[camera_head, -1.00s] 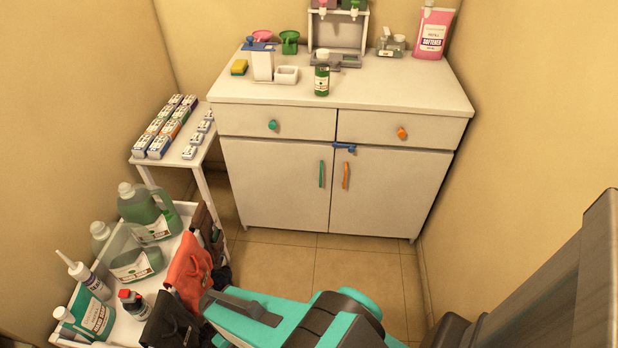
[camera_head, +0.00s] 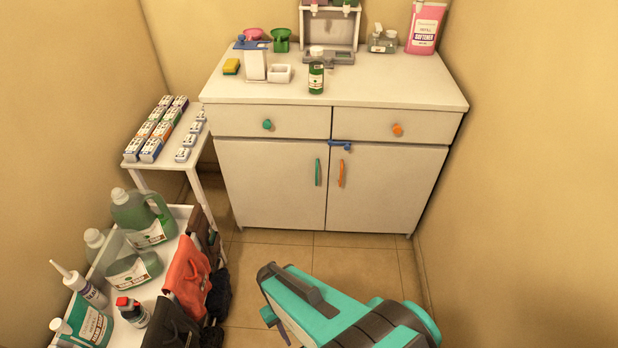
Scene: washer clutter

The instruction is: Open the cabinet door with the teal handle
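The white cabinet (camera_head: 270,207) stands against the back wall with both doors shut. The teal handle (camera_head: 317,172) is a vertical bar on the left door, near the middle seam. An orange handle (camera_head: 341,173) is on the right door beside it. A blue latch-like piece (camera_head: 340,145) sits at the top of the seam between the doors. It seems to reach across both doors, but I cannot tell if it locks them. My teal and dark arm is at the lower middle, in front of and below the cabinet, apart from it. My gripper's fingers cannot be made out.
A low white cart (camera_head: 188,216) with bottles and hanging bags, one orange-red (camera_head: 188,278), stands at the lower left. A small white table (camera_head: 168,159) with boxes is left of the cabinet. Floor (camera_head: 355,270) is clear before the doors. A wall (camera_head: 520,150) closes the right side.

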